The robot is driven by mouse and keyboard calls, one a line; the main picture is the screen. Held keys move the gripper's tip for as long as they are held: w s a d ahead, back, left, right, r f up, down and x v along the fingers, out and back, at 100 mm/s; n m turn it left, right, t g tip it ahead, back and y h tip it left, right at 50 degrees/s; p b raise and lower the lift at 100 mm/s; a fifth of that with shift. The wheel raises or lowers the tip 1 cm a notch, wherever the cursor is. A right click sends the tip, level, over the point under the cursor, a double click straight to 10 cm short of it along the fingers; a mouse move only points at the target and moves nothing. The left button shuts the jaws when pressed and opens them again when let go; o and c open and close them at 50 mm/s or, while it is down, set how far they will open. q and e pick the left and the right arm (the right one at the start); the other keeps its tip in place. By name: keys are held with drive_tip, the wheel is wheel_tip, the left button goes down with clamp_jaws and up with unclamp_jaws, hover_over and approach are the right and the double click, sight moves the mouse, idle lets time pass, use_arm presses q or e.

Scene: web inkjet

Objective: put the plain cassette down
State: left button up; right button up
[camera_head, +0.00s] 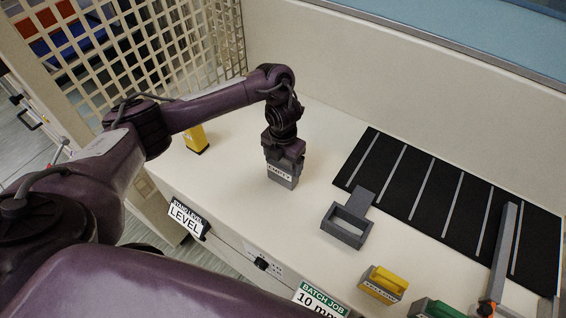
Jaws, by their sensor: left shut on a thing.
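My left gripper (283,150) points down and is shut on the top of a grey cassette (281,178) with a white label that seems to read "EMPTY". The fingertips are mostly hidden behind the wrist and the cassette's top. The cassette is upright over the white worktop, left of the black striped mat; I cannot tell whether its base touches the surface. My right gripper is not in view.
A grey open frame with a tab (346,224) lies right of the cassette, by the black mat (440,195). A yellow block (195,138) stands at the left near the lattice. Yellow (385,281) and green (440,309) pieces sit at the front right.

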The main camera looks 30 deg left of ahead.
use_arm(q)
drive_tip(key=shift+r, duration=0.1)
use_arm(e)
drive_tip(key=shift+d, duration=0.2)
use_arm(q)
drive_tip(key=shift+f, duration=0.25)
drive_tip(key=o, duration=1)
drive_tip(key=shift+r, duration=0.6)
wheel_tip(320, 180, up, 11)
drive_tip(key=p, duration=0.3)
drive_tip(key=shift+r, duration=0.15)
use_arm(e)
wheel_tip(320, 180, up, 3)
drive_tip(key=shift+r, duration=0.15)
use_arm(q)
drive_tip(key=shift+s, duration=0.15)
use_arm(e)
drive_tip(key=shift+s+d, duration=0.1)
